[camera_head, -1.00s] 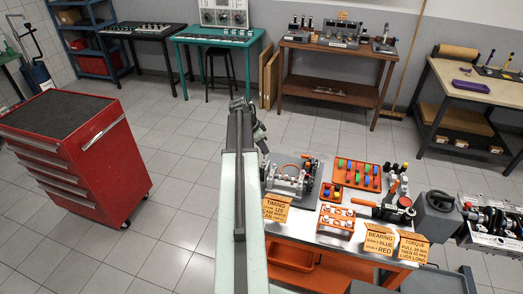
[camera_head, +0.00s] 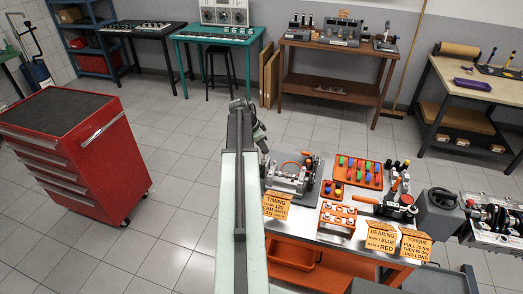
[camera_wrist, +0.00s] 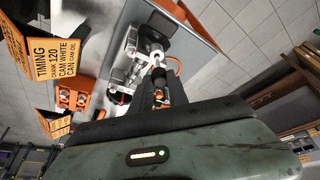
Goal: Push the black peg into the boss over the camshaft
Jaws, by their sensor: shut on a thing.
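My gripper (camera_wrist: 160,92) shows in the wrist view, its dark fingers shut on a small dark piece, the black peg (camera_wrist: 160,76). The grey metal timing fixture (camera_wrist: 144,48), with shafts and an orange hose, lies just beyond the fingertips. The peg's tip is close to the fixture; I cannot tell whether it touches or enters the boss. The boss and camshaft are too small to make out clearly. In the head view the fixture (camera_head: 288,176) stands at the left end of the steel bench, and my pale arm hides the peg.
A steel-topped orange bench (camera_head: 328,238) carries an orange tray (camera_head: 358,174) of coloured pegs, an orange rack (camera_head: 337,217) and several orange signs, one reading TIMING (camera_head: 276,207). A red tool cabinet (camera_head: 75,150) stands at left. The tiled floor between is clear.

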